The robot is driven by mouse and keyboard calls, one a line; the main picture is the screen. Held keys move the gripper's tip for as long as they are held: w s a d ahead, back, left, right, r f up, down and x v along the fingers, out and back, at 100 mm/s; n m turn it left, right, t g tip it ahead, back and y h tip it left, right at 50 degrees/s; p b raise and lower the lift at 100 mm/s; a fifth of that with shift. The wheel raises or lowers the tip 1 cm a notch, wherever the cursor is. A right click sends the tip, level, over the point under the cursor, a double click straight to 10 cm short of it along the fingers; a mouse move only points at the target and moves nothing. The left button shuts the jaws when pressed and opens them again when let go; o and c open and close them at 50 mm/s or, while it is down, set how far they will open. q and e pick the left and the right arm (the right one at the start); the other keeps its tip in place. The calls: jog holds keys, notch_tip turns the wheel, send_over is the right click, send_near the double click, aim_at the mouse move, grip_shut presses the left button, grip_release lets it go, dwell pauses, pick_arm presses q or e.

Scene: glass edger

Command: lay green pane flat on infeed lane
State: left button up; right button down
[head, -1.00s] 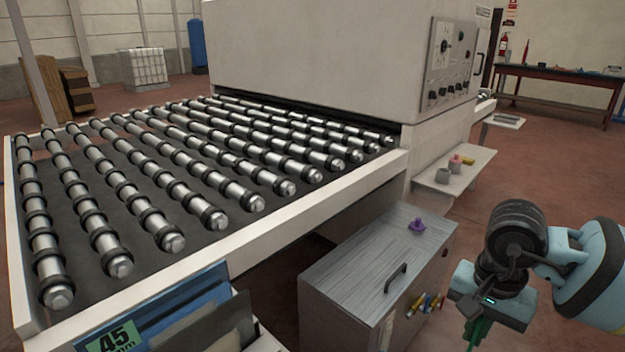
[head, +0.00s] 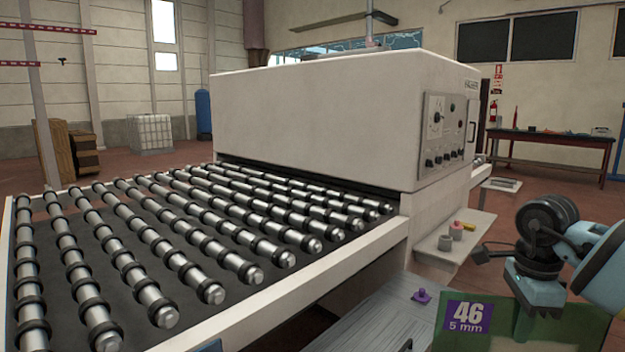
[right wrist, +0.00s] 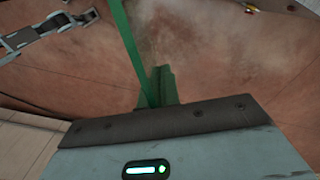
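In the right wrist view the pane (right wrist: 133,45) shows edge-on as a green strip between the fingers (right wrist: 162,88). The infeed lane (head: 150,255), a bed of steel rollers with black rings, lies left of the pane and is empty. My left gripper is out of view.
The lane's pale side rail (head: 300,290) runs between rollers and pane. A grey cabinet (head: 375,318) with a purple knob-like item (head: 421,296) stands beside it. The machine housing (head: 320,120) closes the lane's far end.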

dwell(0.3)
jog(key=s+a+f+n, duration=0.6)
jog(key=s+n, duration=0.3)
jog(key=n, duration=0.1)
jog(key=s+a+f+n, duration=0.5)
jog(key=s+a+n, duration=0.2)
jog(key=s+n, duration=0.3)
jog(key=shift+a+f+n, duration=0.3)
jog(key=shift+f+n, duration=0.1)
